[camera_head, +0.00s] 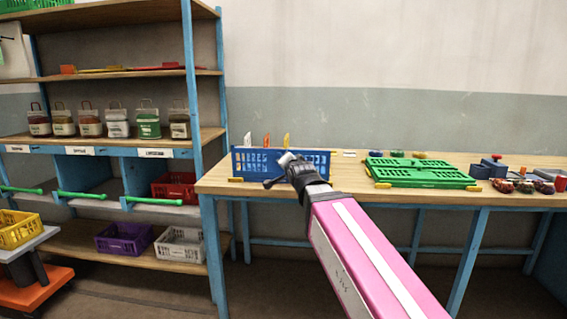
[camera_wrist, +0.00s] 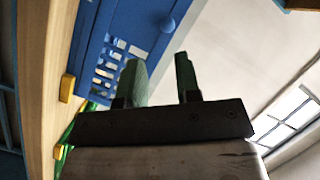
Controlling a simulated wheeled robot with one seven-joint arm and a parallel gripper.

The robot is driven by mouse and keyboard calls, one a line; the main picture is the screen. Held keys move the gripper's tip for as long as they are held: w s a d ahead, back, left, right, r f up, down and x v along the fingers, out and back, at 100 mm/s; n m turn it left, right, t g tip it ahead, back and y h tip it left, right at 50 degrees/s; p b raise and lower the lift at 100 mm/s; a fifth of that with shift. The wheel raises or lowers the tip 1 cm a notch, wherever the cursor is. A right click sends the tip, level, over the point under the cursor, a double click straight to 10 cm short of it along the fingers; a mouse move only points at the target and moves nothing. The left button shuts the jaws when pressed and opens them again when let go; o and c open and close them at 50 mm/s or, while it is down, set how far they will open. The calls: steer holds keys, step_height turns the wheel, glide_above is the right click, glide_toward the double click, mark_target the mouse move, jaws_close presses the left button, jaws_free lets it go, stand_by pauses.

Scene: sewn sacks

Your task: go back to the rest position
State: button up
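My gripper (camera_wrist: 160,72) shows in the wrist view with its two greenish fingers apart and nothing between them. In the head view my gripper (camera_head: 283,170) is in front of the blue crate (camera_head: 310,162), at the front edge of the wooden table (camera_head: 340,187). My pink arm reaches up to it from the bottom right and covers part of the table edge. In the wrist view the blue crate (camera_wrist: 92,35) is behind the fingers. I cannot tell how far my gripper is from the crate.
A green crate (camera_head: 420,172) lies on the table's middle. Several small patterned things (camera_head: 525,187) and a blue-and-red object (camera_head: 494,165) are at its right. A shelf rack (camera_head: 195,110) with jars stands left. A yellow crate (camera_head: 18,229) is at far left.

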steer(key=shift+v, duration=0.8)
steer(key=d+f+n+g+h, duration=0.25)
steer(key=d+f, duration=0.35)
steer(key=f, duration=0.6)
steer(key=d+f+n+g+h, duration=0.15)
steer(key=d+f+g, duration=0.35)
steer(key=f, duration=0.7)
steer(key=s+d+f+n+g, duration=0.1)
steer(key=s+d+f+g, duration=0.3)
steer(key=f, duration=0.6)
steer(key=s+d+f+n+g+h, duration=0.1)
steer(key=s+d+f+g, duration=0.3)
steer(key=s+d+f, duration=0.5)
steer(key=shift+s+d+f+n, duration=0.3)
steer(key=shift+s+d+f, duration=0.05)
steer(key=shift+s, duration=0.2)
steer(key=shift+a, duration=0.15)
